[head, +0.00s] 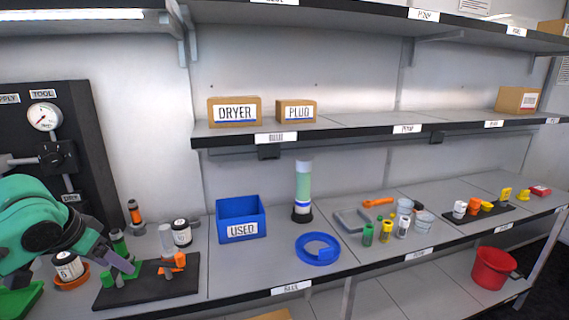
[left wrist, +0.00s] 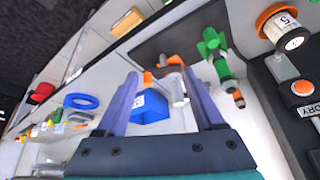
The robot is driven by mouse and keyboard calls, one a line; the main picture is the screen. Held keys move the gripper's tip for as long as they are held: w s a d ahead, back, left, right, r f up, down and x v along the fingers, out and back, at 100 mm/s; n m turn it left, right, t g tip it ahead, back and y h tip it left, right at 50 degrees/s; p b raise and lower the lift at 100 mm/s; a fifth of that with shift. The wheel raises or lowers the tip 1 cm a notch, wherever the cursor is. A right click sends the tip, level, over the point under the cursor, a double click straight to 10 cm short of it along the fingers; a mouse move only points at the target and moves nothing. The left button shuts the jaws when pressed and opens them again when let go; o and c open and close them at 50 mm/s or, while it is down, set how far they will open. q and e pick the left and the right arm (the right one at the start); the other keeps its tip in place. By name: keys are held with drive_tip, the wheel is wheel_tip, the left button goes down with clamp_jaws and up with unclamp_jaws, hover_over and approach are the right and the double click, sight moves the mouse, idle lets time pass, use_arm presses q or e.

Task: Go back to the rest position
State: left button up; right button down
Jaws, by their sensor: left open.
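My left gripper (head: 118,257) comes in from the left on its green arm, above the left end of the bench. It also shows in the left wrist view (left wrist: 160,82), with its two fingers spread and nothing seen held between them. It is over or beside a black board (head: 150,288) that carries green and orange fittings. A green fitting (head: 119,243) shows close to the fingers in the head view; I cannot tell whether they touch. An orange fitting (head: 174,263) is on the board, right of the gripper. My right gripper is in neither view.
A blue USED bin (head: 241,219), a clear green column (head: 303,185) and a blue ring (head: 317,249) stand right of the board. White-labelled jars (head: 181,232) are near the arm. A black gauge panel (head: 60,150) rises behind it. A shelf (head: 345,127) overhangs the bench.

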use_arm(q)
drive_tip(key=s+d+f+m, duration=0.1)
drive_tip(key=s+d+f, duration=0.1)
drive_tip(key=d+f, duration=0.45)
drive_tip(key=s+d+f+m+g+h, duration=0.1)
drive_tip(key=s+d+f, duration=0.15)
drive_tip(key=f, duration=0.65)
drive_tip(key=s+d+f+m, duration=0.1)
drive_tip(key=s+d+f, duration=0.1)
drive_tip(key=d+f, duration=0.5)
drive_tip(key=s+a+f+n+g+y, duration=0.1)
drive_tip(key=s+a+f+n, duration=0.15)
drive_tip(key=s+f, duration=0.5)
drive_tip(key=s+f+g, duration=0.1)
drive_tip(key=s+f, duration=0.2)
drive_tip(key=f, duration=0.8)
drive_tip(key=s+f, duration=0.2)
drive_tip(key=f, duration=0.9)
drive_tip(key=s+a+f+g, duration=0.1)
drive_tip(key=s+a+f, duration=0.1)
drive_tip(key=s+f, duration=1)
drive_tip(key=s, duration=0.4)
drive_tip(key=shift+f, duration=0.2)
